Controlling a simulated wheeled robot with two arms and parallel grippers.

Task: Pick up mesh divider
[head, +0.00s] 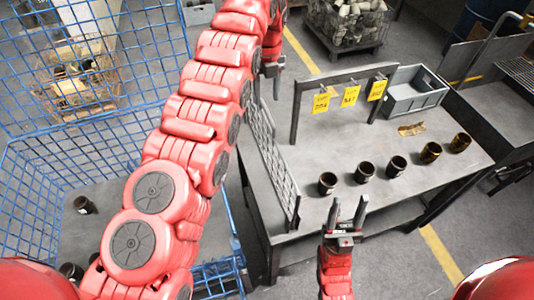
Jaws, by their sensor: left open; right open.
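The mesh divider (280,172) is a grey perforated panel standing upright along the left edge of the grey worktable (330,243). My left arm crosses the view, and my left gripper (275,84) is near the divider's far upper end. It is small and partly hidden by the arm; its fingers look open, and I cannot tell whether they touch the divider. My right gripper (347,214) is open and empty at the table's front edge, to the right of the divider's near end.
Several dark cylinders (366,172) stand in a row on the table. A frame with yellow tags (350,96), a grey bin (415,100) and a brown scrap (411,129) are behind them. A blue wire cage (28,190) stands left. The table's middle is clear.

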